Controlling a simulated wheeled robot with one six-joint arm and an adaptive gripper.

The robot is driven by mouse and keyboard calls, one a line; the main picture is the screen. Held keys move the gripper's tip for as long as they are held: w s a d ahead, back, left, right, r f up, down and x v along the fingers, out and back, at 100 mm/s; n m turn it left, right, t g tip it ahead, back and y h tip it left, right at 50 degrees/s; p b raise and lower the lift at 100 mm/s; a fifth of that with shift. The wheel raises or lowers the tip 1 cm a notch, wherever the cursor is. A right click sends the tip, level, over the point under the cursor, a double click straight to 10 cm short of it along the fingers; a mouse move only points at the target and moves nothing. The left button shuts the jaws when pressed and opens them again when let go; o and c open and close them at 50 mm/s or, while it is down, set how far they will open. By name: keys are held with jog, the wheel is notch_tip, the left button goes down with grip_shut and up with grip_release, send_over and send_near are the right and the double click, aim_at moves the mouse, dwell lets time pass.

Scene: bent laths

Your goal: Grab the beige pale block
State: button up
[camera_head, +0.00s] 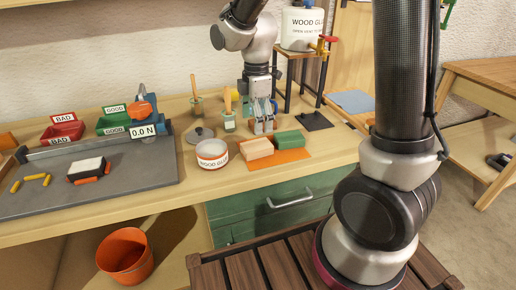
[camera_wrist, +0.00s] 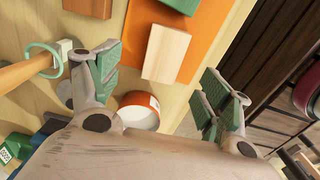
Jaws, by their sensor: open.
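The beige pale block (camera_head: 257,149) lies on an orange mat (camera_head: 283,164) on the workbench, just left of a green block (camera_head: 290,139). My gripper (camera_head: 263,127) is behind the beige block in the head view, pointing down, open and empty. In the wrist view the beige block (camera_wrist: 166,53) is beyond and between the two spread fingers of my gripper (camera_wrist: 160,84), apart from both. The green block (camera_wrist: 181,5) is cut off by the top edge there.
An open glue pot (camera_head: 212,154) stands left of the mat, with a dark lid (camera_head: 200,134) behind it. A jar with a brush (camera_head: 229,119) stands left of my gripper. A dark plate (camera_head: 315,120) lies right. A grey board (camera_head: 95,175) covers the bench's left.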

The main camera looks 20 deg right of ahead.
aim_at(257, 145)
jog(key=f, duration=0.8)
jog(key=shift+s+a, duration=0.15)
jog(key=shift+s, duration=0.25)
jog(key=shift+c, duration=0.2)
jog(key=shift+r, duration=0.1)
jog(key=c, duration=1.1)
